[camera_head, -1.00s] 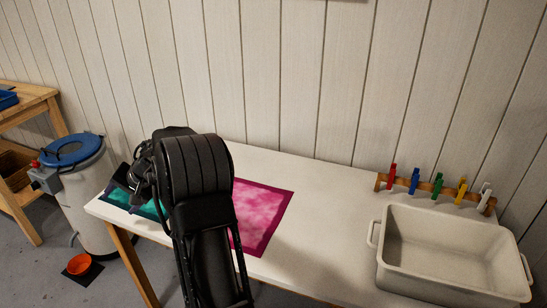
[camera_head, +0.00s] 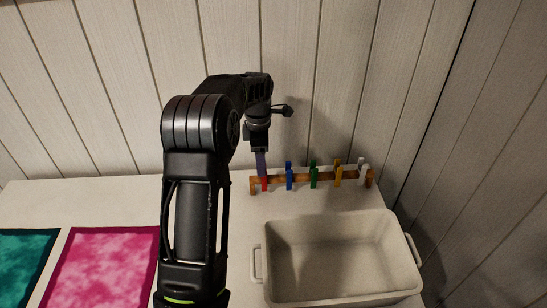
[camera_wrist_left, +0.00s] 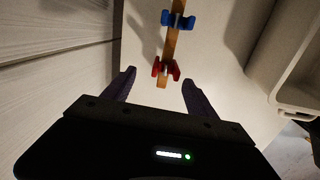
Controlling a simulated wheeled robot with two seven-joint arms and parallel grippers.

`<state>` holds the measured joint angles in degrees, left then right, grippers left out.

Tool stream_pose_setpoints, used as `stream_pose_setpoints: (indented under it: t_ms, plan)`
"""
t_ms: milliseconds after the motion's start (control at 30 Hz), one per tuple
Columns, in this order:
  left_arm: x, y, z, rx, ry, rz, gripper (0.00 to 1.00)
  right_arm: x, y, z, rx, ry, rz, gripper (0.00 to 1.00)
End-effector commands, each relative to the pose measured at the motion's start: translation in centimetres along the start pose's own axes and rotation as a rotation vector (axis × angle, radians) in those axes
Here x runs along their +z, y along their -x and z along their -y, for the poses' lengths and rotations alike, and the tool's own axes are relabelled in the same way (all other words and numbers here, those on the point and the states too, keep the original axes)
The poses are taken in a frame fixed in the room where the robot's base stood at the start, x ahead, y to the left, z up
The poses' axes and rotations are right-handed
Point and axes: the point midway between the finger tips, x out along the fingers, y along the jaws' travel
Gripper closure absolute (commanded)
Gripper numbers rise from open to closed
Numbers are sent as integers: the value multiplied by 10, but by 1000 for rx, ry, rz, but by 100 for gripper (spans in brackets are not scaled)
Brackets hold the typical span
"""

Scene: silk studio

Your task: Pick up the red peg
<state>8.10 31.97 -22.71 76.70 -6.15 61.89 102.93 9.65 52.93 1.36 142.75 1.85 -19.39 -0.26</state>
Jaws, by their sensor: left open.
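The red peg (camera_head: 265,183) is clipped on the left end of a wooden rail. In the left wrist view the red peg (camera_wrist_left: 165,69) sits at the near end of the rail, ahead of and between my two fingertips. My left gripper (camera_head: 261,165) is directly above the red peg and partly hides it. In the left wrist view my left gripper (camera_wrist_left: 158,78) is open, with its purple fingers spread on either side of the peg's line. I cannot tell whether a finger touches the peg. My right gripper is not in view.
Blue (camera_head: 289,176), green (camera_head: 314,175), yellow (camera_head: 338,174) and white (camera_head: 362,172) pegs stand along the wooden rail (camera_head: 326,180). A pale basin (camera_head: 408,243) stands in front of it. Pink (camera_head: 100,268) and teal (camera_head: 22,262) cloths lie at left. The wall (camera_head: 330,80) is close behind.

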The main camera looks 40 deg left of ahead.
Motion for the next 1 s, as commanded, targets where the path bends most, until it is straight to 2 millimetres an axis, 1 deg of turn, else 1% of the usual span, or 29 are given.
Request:
stream_pose_setpoints:
  t_ms: [33, 133, 433, 533, 700, 1000]
  plan:
    - [1, -3, 5, -21, 20, -8, 34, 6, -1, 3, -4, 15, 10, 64]
    - [2, -7, 10, -39, 45, -17, 34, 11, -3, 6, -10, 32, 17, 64]
    - [1, -9, 10, -40, 48, -19, 34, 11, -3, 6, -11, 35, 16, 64]
    - [1, -15, 10, -42, 47, -20, 34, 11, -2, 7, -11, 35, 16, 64]
    - [0, -32, 11, -41, 47, -19, 34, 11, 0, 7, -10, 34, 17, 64]
    - [1, -34, 11, -39, 47, -19, 34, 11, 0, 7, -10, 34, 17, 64]
